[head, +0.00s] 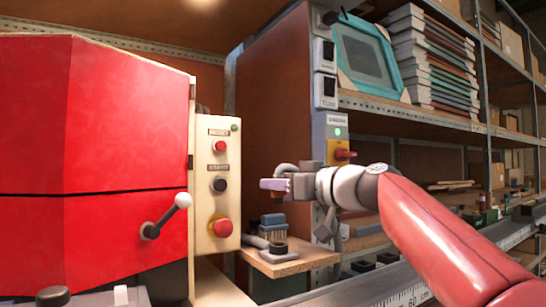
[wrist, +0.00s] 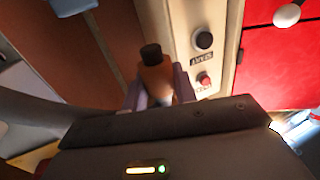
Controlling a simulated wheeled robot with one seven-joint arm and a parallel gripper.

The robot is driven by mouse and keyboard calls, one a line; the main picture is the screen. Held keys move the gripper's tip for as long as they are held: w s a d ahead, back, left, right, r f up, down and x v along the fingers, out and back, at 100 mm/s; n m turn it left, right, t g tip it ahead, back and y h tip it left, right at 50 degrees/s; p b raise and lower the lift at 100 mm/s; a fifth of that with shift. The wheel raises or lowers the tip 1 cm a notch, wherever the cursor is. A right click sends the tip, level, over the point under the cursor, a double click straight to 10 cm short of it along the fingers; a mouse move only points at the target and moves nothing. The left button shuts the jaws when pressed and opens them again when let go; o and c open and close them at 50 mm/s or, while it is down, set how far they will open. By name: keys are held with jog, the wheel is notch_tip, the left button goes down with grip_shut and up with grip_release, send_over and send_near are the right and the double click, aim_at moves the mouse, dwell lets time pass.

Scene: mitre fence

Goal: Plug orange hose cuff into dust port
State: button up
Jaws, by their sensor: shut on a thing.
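In the wrist view, the orange hose cuff (wrist: 156,82) with a dark round end (wrist: 150,52) stands between the two fingers of my gripper (wrist: 158,88), which are shut on it. In the head view, my gripper (head: 275,186) is in mid-air, left of the pale wrist and above a small wooden shelf. A grey hose-like curve (head: 286,169) shows just above the gripper. I cannot identify the dust port with certainty in either view.
A red machine cabinet (head: 95,130) with a cream button panel (head: 217,180) and a white-knobbed lever (head: 166,217) stands left. A blue-topped device (head: 272,226) sits on the wooden shelf (head: 300,262) below my gripper. A metal upright with switches (head: 326,80) and loaded racks stand behind.

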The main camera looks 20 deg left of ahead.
jog(key=shift+f, duration=0.65)
jog(key=shift+w+f+b, duration=0.1)
jog(key=shift+b, duration=0.2)
notch_tip(320, 180, down, 6)
jog(key=b, duration=0.6)
jog(key=shift+r, duration=0.2)
jog(key=shift+f+b, duration=1.45)
jog(key=shift+b, duration=0.3)
jog(key=o, duration=1.1)
jog(key=shift+r, duration=0.1)
